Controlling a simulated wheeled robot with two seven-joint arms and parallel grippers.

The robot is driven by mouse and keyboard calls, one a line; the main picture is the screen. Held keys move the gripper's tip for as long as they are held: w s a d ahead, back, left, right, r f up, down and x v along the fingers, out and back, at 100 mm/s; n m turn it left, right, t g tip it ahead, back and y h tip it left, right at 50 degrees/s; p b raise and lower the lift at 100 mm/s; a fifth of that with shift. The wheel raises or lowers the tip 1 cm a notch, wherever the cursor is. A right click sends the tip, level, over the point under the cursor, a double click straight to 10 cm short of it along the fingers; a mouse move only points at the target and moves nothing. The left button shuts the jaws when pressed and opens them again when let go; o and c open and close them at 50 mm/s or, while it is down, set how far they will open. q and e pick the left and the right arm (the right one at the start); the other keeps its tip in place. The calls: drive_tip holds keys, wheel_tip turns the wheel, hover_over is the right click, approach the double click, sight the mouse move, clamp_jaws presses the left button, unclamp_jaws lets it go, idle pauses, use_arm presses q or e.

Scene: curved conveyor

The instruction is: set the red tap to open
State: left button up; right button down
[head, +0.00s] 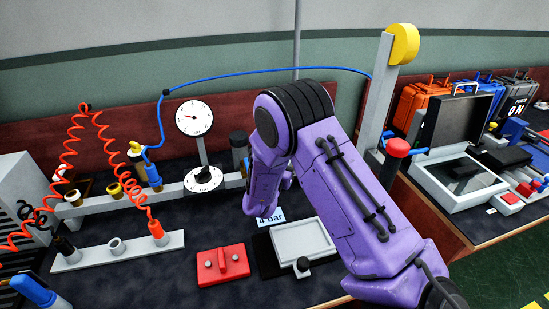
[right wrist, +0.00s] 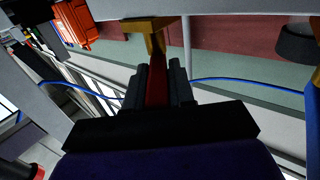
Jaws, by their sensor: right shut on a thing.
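The red tap's lever (right wrist: 157,88) shows in the right wrist view, running down the picture from a brass fitting (right wrist: 148,28) below a pale grey bar. It stands roughly crosswise to that bar. My right gripper (right wrist: 159,82) has its dark fingers on both sides of the lever and is shut on it. In the head view my purple right arm reaches in from the lower right and bends down over the bench's back rail (head: 80,206). The arm hides the tap and the gripper there. My left gripper is not in view.
A red mushroom button (head: 397,148) stands to the right. A red block (head: 222,264) and a grey tray (head: 302,240) lie in front.

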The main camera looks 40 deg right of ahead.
idle(0.3)
drive_tip(key=c, duration=1)
unclamp_jaws()
drive_tip(key=shift+c, duration=0.2)
drive_tip(key=b+v, duration=0.1)
drive_tip(key=v, duration=0.9)
drive_tip(key=shift+a, duration=0.2)
drive_tip(key=shift+s+r, duration=0.1)
